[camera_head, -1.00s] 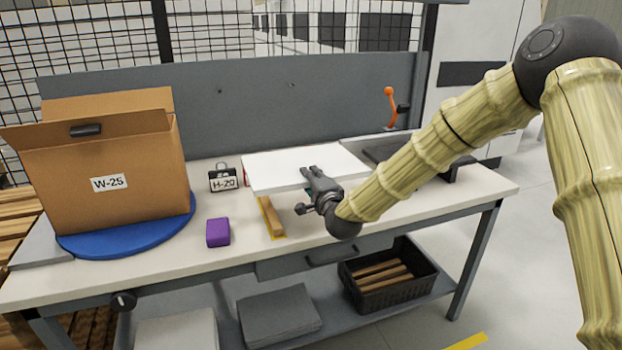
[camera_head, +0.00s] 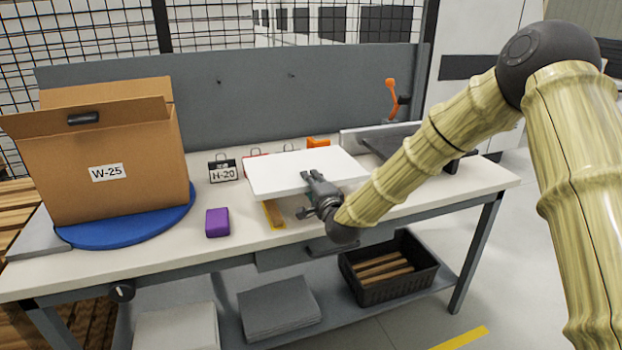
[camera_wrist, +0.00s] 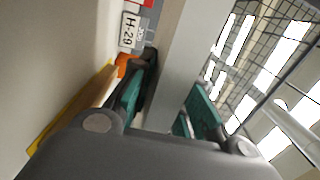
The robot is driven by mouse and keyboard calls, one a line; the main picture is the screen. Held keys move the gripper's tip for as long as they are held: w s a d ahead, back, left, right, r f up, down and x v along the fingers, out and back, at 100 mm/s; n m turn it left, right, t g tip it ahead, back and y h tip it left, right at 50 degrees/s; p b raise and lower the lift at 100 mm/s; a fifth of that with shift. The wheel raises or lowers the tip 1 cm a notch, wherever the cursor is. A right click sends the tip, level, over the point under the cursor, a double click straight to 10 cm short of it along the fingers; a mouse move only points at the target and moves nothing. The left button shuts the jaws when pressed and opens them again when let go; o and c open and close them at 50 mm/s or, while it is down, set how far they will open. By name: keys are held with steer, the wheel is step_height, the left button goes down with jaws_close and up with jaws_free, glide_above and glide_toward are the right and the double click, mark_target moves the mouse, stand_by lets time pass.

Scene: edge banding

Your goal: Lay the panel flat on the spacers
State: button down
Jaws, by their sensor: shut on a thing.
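The white panel (camera_head: 290,172) is gripped at its front right edge by my gripper (camera_head: 312,180). It is held roughly level above the table, apart from the spacer below. In the wrist view the panel (camera_wrist: 180,60) shows as a pale band between the teal finger pads of my gripper (camera_wrist: 168,108). A wooden spacer (camera_head: 273,213) lies on the table beneath the panel's front, beside yellow marking. The spacer also shows in the wrist view (camera_wrist: 82,104). The panel hides the rear of the spacer and any other spacer further right.
Left on the table (camera_head: 120,262) are a carton (camera_head: 105,150) on a blue disc (camera_head: 130,234) and a purple block (camera_head: 217,222). Black-topped tag (camera_head: 222,170), red and orange items (camera_head: 318,142) stand behind the panel. A dark machine (camera_head: 410,140) is at right.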

steer(key=shift+f+b, duration=2)
steer(key=shift+f, duration=1.45)
steer(key=c, duration=1.3)
jaws_free()
steer(key=shift+s+f, duration=0.1)
steer(key=shift+f, duration=0.15)
steer(key=v, duration=0.7)
steer(key=shift+r, duration=0.15)
